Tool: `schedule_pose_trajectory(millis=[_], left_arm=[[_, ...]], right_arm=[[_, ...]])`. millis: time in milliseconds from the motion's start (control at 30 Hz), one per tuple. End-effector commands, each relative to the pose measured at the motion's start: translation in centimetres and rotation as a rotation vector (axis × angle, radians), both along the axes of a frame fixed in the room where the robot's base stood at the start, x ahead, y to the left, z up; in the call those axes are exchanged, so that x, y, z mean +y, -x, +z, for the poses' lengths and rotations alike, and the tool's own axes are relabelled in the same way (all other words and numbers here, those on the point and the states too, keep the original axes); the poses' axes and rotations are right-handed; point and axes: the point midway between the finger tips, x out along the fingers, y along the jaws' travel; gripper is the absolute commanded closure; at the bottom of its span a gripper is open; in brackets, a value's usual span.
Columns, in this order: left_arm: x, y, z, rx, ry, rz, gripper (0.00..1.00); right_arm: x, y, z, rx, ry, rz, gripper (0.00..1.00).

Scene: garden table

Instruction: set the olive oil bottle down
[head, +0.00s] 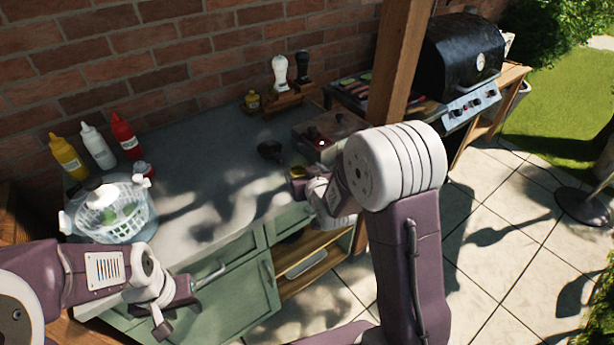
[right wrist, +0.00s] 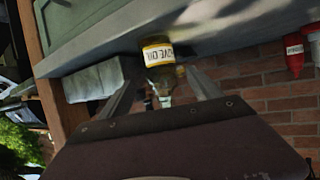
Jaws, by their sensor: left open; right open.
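The olive oil bottle (right wrist: 158,54), with a yellow-and-white label, shows in the right wrist view, which is upside down. It is between the fingers of my right gripper (right wrist: 158,80), which are open with gaps at the bottle's sides. Its base meets the grey countertop in the picture; I cannot tell for sure that it touches. In the head view my right gripper (head: 300,178) is at the counter's front edge, mostly hidden by my arm, and the bottle is not clearly visible there. My left gripper (head: 180,319) is open and empty, low in front of the green cabinet.
A salad spinner (head: 112,212) and yellow, white and red squeeze bottles (head: 98,147) stand at the left. A dark object (head: 270,150) and a divided box (head: 330,130) are near my right gripper. A rack (head: 280,98) stands behind. The counter's middle (head: 205,160) is clear.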

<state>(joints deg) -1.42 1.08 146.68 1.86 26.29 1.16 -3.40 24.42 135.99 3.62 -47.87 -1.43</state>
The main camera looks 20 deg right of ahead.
Motion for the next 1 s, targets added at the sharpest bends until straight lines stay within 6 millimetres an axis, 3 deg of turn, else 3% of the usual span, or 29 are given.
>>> schedule_pose_trajectory(millis=[200, 400, 533, 667, 733, 800, 900, 1000], left_arm=[[0.0, 0.0, 0.0, 0.000, 0.000, 0.000, 0.59], [0.0, 0.0, 0.0, 0.000, 0.000, 0.000, 0.59], [0.0, 0.0, 0.0, 0.000, 0.000, 0.000, 0.59], [0.0, 0.0, 0.0, 0.000, 0.000, 0.000, 0.59], [0.0, 0.0, 0.0, 0.000, 0.000, 0.000, 0.59], [0.0, 0.0, 0.0, 0.000, 0.000, 0.000, 0.59], [0.0, 0.0, 0.0, 0.000, 0.000, 0.000, 0.59], [0.0, 0.0, 0.0, 0.000, 0.000, 0.000, 0.59]], right_arm=[[0.0, 3.3, 1.4, -0.001, 0.000, 0.000, 0.27], [0.0, 4.1, 1.6, 0.001, 0.000, 0.000, 0.27], [-0.1, 5.6, -0.4, 0.126, -0.006, 0.000, 0.27], [-0.3, 11.6, -4.9, 0.470, -0.017, -0.002, 0.27], [-0.5, 15.8, -6.6, 0.661, -0.023, -0.007, 0.27], [-0.6, 19.7, -7.5, 0.823, -0.025, -0.011, 0.27], [-0.8, 24.0, -7.9, 0.987, -0.026, -0.016, 0.27], [-0.9, 25.9, -7.9, 1.063, -0.026, -0.019, 0.27]])
